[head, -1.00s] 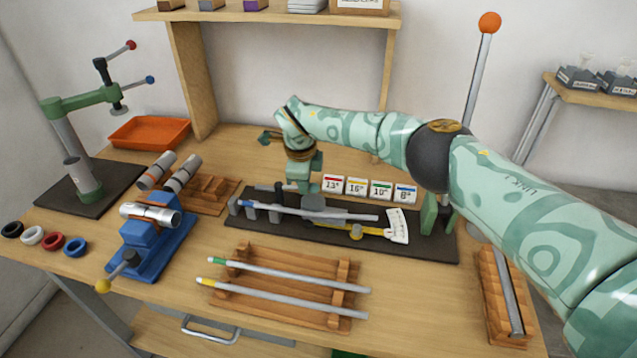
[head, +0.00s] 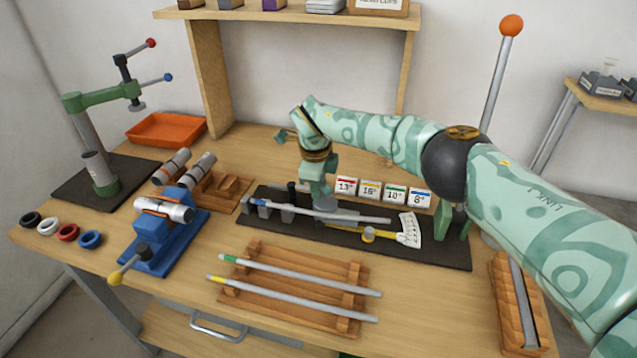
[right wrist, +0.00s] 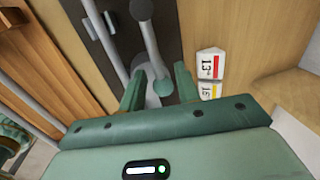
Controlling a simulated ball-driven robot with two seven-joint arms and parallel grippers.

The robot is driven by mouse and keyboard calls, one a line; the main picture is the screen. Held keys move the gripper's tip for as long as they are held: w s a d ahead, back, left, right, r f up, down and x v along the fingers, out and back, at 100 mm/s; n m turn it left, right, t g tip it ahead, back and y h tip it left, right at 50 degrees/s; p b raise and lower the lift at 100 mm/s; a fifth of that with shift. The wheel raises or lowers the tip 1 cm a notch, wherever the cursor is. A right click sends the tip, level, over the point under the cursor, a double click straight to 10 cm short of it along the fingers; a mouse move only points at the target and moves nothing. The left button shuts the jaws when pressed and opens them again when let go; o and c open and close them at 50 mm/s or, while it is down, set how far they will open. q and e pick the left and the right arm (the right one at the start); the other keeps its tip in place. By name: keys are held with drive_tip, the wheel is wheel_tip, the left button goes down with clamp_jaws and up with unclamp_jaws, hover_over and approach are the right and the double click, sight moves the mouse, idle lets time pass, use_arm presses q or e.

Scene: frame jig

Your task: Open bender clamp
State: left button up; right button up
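The tube bender sits on a dark base plate (head: 450,252) in the middle of the table, with a grey tube (head: 350,215) lying along it and a white angle scale (head: 411,230) at its right. A black-tipped upright (head: 291,193) stands at its left part. My right gripper (head: 320,203) points down over the bender's middle. In the right wrist view its two green fingers (right wrist: 160,88) are apart, on either side of a grey lever's rounded end (right wrist: 163,87). I see no clear grip on it.
Number cards (head: 395,193) stand close behind the bender. A wooden rack (head: 262,255) with two tubes lies in front. A blue fixture (head: 160,235) stands left, and a tall orange-topped lever (head: 497,75) rises at the right.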

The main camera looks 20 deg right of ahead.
wheel_tip(320, 180, up, 16)
drive_tip(key=s+a+p, duration=0.1)
drive_tip(key=s+p, duration=0.1)
drive_tip(key=p, duration=0.1)
drive_tip(key=shift+s+a+p, duration=0.3)
drive_tip(key=shift+s+a, duration=0.05)
drive_tip(key=shift+f, duration=0.1)
